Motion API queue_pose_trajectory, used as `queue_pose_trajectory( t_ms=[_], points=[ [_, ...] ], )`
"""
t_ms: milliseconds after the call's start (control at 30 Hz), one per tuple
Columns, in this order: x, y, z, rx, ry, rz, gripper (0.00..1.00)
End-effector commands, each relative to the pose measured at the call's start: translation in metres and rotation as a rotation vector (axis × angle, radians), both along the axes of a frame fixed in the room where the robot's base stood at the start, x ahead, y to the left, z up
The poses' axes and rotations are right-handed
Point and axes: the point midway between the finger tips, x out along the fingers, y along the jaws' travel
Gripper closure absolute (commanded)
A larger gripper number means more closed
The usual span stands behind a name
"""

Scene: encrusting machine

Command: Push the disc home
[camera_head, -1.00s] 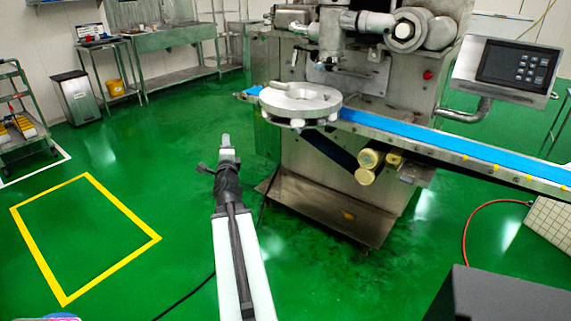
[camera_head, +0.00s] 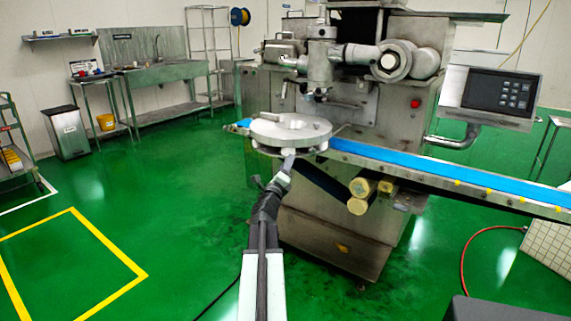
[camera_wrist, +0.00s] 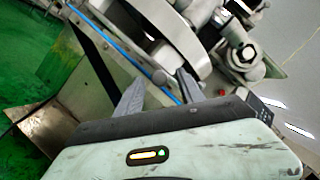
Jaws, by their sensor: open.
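The round grey metal disc (camera_head: 289,130) lies over the blue conveyor belt at the front of the encrusting machine (camera_head: 340,215). A notch or handle shape shows on its top. In the wrist view the disc (camera_wrist: 160,30) shows tilted at the top, beyond the fingers. My gripper (camera_head: 288,162) is just below and in front of the disc's near edge in the head view.
The blue conveyor (camera_head: 450,176) runs off to the right. Round brass-coloured rollers (camera_head: 360,195) stick out below it. A control panel (camera_head: 500,93) stands at the right. A red hose (camera_head: 466,255) lies on the floor. The green floor at left, with a yellow outline (camera_head: 110,245), is clear.

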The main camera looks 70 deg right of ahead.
Motion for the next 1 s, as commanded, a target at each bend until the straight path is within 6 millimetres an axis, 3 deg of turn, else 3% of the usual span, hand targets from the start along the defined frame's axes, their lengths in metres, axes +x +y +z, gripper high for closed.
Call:
queue_pose_trajectory(
  t_ms=[267, 433, 1000],
  points=[
    [0.0009, -0.0049, 0.0008, 0.0, -0.001, 0.002, 0.55],
    [0.0012, -0.0047, 0.0008, 0.0, -0.001, 0.002, 1.0],
    [0.0022, -0.0041, 0.0008, 0.001, 0.001, 0.003, 1.0]
  ],
)
